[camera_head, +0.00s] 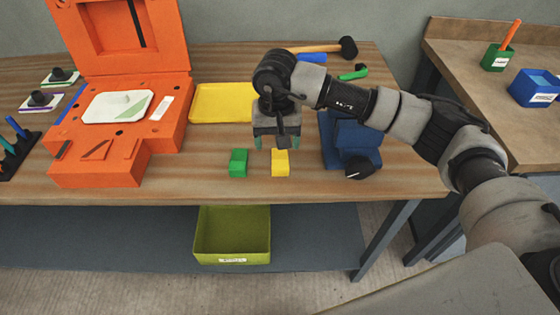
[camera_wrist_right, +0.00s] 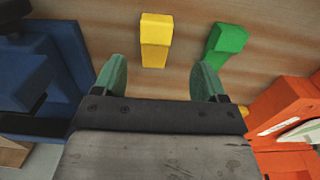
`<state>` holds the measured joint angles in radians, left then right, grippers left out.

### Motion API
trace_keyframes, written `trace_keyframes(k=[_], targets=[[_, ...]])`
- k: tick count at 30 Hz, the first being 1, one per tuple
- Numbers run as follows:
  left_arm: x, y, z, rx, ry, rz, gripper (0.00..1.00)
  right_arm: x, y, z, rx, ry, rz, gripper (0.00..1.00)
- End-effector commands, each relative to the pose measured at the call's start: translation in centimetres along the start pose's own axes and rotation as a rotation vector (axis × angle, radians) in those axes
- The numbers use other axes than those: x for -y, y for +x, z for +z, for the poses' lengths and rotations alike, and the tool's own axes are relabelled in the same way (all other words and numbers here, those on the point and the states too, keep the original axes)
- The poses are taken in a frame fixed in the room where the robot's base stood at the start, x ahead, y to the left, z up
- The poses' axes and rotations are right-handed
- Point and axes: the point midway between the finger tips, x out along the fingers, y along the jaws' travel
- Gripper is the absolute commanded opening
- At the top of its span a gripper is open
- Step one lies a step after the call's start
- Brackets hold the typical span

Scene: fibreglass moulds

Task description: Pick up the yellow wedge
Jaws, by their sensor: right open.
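The yellow wedge (camera_head: 280,163) lies on the wooden table near its front edge, just right of the green wedge (camera_head: 238,163). My right gripper (camera_head: 272,143) is above the table, just behind the yellow wedge in the head view. In the right wrist view the yellow wedge (camera_wrist_right: 155,40) shows beyond and between the fingertips of the open gripper (camera_wrist_right: 158,78), apart from them. The green wedge (camera_wrist_right: 225,42) is beside it, beyond the right-hand finger. Nothing is between the fingers. My left gripper is not in view.
A blue vise-like block (camera_head: 350,140) stands right of the wedges; an orange mould (camera_head: 120,130) stands left. A yellow tray (camera_head: 222,103) lies behind, with a hammer (camera_head: 325,48) at the back. A green bin (camera_head: 232,235) sits on the lower shelf. Bare table surrounds both wedges.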

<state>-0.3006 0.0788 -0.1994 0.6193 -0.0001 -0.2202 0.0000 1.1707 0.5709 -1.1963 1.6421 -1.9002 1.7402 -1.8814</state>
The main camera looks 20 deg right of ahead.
Motion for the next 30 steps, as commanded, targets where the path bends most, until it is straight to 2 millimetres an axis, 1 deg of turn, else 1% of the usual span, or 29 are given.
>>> trace_keyframes(k=[1,3,8,13,15,18,21,26,29,30], targets=[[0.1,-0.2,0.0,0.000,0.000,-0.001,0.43,0.0,0.7,0.0,0.003,0.001,0.000,0.72],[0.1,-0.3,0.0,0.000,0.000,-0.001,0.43,0.0,1.5,0.1,0.002,0.000,-0.001,0.72],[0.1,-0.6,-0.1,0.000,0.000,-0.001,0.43,-0.1,2.5,0.1,0.002,0.000,-0.003,0.72],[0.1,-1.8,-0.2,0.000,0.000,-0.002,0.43,-0.7,4.9,0.6,0.006,0.001,-0.002,0.72],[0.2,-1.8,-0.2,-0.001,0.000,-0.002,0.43,-0.6,6.0,0.5,0.005,0.001,-0.004,0.72],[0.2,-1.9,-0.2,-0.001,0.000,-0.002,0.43,-0.6,6.9,0.5,0.002,0.001,-0.004,0.72],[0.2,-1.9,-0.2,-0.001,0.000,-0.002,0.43,-0.6,7.3,0.4,0.001,0.001,-0.005,0.72],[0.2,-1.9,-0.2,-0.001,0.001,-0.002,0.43,-0.6,7.3,0.4,0.000,0.000,-0.006,0.72],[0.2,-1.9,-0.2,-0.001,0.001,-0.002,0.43,-0.6,7.3,0.4,0.001,0.000,-0.006,0.59],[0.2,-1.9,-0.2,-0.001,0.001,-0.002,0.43,-0.6,7.3,0.4,0.001,0.000,-0.006,0.52]])
